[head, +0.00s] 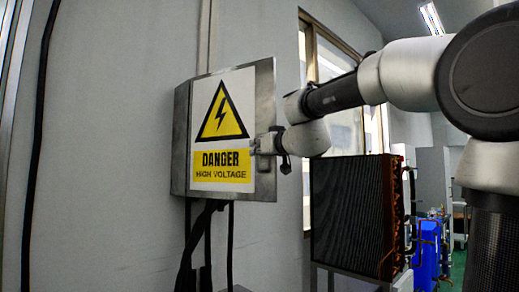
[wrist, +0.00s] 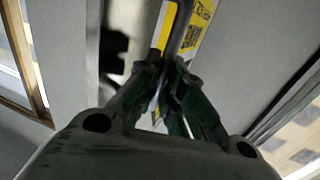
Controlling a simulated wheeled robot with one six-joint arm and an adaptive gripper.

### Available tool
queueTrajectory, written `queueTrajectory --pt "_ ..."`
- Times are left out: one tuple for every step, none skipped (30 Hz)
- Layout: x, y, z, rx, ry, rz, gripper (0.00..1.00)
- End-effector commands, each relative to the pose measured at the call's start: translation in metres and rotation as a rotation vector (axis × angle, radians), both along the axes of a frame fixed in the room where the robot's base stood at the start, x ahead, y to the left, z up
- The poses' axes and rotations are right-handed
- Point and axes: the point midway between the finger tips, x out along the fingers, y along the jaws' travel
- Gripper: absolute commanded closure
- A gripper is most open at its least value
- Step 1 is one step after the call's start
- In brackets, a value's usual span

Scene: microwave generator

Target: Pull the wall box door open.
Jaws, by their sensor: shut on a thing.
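The wall box (head: 182,140) is a grey metal box on the wall. Its door (head: 265,100) faces me and bears a white and yellow "DANGER HIGH VOLTAGE" sign (head: 222,130). My gripper (head: 266,144) reaches in from the right at the door's right part, beside the sign's yellow band. In the wrist view my gripper (wrist: 172,68) is closed around a grey bar-like handle (wrist: 181,30), with yellow sign parts behind it. The fingers hide the handle's lower part. I cannot tell for sure whether the door stands ajar.
Black cables (head: 207,240) hang below the box. A dark finned radiator unit (head: 348,212) with copper pipes stands to the right, below my arm. A window (head: 335,70) is behind my arm. The wall left of the box is bare except for a long black cable (head: 38,130).

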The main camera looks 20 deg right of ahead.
Motion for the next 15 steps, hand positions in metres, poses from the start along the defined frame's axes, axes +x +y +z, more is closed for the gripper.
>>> queueTrajectory --pt "0.0002 0.0007 0.001 0.001 -0.002 0.002 1.0" --pt "0.0002 0.0007 0.001 0.001 -0.002 0.002 1.0" --pt "0.0002 0.0006 0.0011 0.001 -0.002 0.002 0.89" --pt "0.0002 0.0006 0.001 0.001 -0.002 0.002 0.83" --pt "0.0002 0.0006 0.0009 0.001 -0.001 0.001 0.78" --pt "0.0002 0.0005 0.0008 0.001 -0.001 0.001 0.71" --pt "0.0001 0.0004 0.0008 0.001 -0.001 0.001 0.68" --pt "0.0001 0.0003 0.0007 0.001 -0.001 0.001 0.68" --pt "0.0002 0.0002 0.0007 0.001 -0.001 0.001 0.68" --pt "0.0001 0.0002 0.0006 0.0 -0.001 0.001 0.68" --pt "0.0001 0.0001 0.0006 0.0 -0.001 0.001 0.68" --pt "0.0001 0.0001 0.0006 0.0 -0.001 0.001 0.68" --pt "0.0001 0.0 0.0005 0.0 -0.001 0.0 0.68" --pt "0.0001 0.0 0.0005 0.0 -0.001 0.0 0.68" --pt "-0.0002 0.0 0.0005 0.0 -0.001 0.0 0.68"
